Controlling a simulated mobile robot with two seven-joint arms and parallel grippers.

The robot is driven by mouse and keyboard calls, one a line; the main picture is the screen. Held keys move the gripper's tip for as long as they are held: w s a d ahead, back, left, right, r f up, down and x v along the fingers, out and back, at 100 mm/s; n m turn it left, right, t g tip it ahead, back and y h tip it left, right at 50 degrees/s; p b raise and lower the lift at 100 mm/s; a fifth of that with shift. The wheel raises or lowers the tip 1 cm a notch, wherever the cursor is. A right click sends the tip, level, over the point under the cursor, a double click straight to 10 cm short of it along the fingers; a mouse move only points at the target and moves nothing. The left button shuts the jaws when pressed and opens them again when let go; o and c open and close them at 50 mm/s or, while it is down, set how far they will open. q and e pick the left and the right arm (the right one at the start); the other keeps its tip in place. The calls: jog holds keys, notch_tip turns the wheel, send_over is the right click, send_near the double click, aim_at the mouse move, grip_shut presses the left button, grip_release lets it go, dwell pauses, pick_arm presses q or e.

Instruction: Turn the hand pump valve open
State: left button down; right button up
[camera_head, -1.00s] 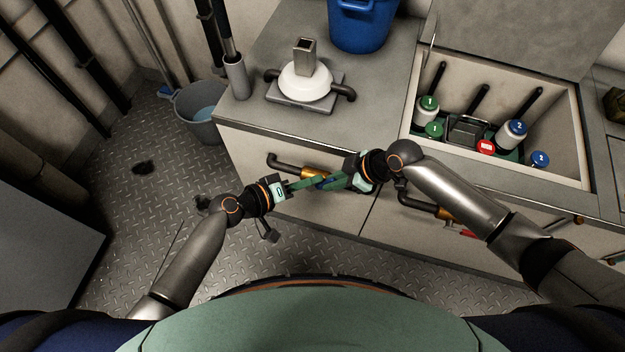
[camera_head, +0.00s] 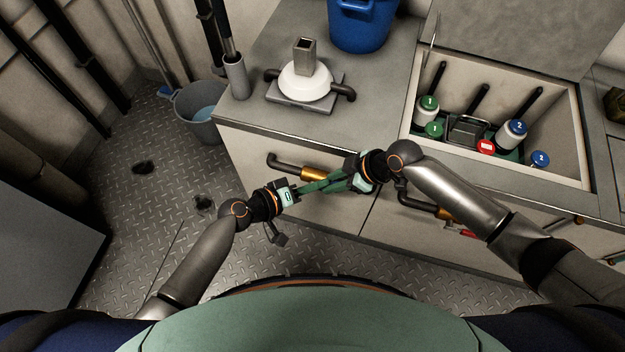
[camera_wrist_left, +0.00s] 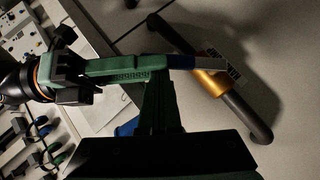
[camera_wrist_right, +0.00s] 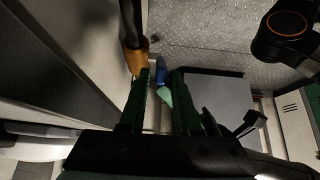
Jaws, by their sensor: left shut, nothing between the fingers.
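The brass valve (camera_head: 313,174) sits on a dark pipe on the counter's front. It also shows in the left wrist view (camera_wrist_left: 211,84), with a blue-and-grey lever (camera_wrist_left: 178,40) beside it. My left gripper (camera_wrist_left: 160,82) is shut and empty, its fingertips close to the lever; I cannot tell whether they touch it. My right gripper (camera_wrist_right: 165,75) is open, its two green fingers apart beside the brass body (camera_wrist_right: 136,60). A blue piece and a pale green piece show between or beyond these fingers; contact is unclear. In the head view the grippers overlap and hide the lever.
A second brass valve (camera_head: 446,213) with a red handle is on the counter front to the right. A white pump dome (camera_head: 305,80) and blue bucket (camera_head: 362,22) stand on the counter. A grey bucket (camera_head: 200,115) is on the floor at left.

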jog(key=shift+o, duration=0.7)
jog(key=shift+a+r, duration=0.25)
jog(key=shift+a, duration=0.05)
pick_arm(q)
jog(key=shift+s+d, duration=0.15)
jog(key=shift+s, duration=0.05)
pick_arm(e)
jog(key=shift+d, duration=0.1)
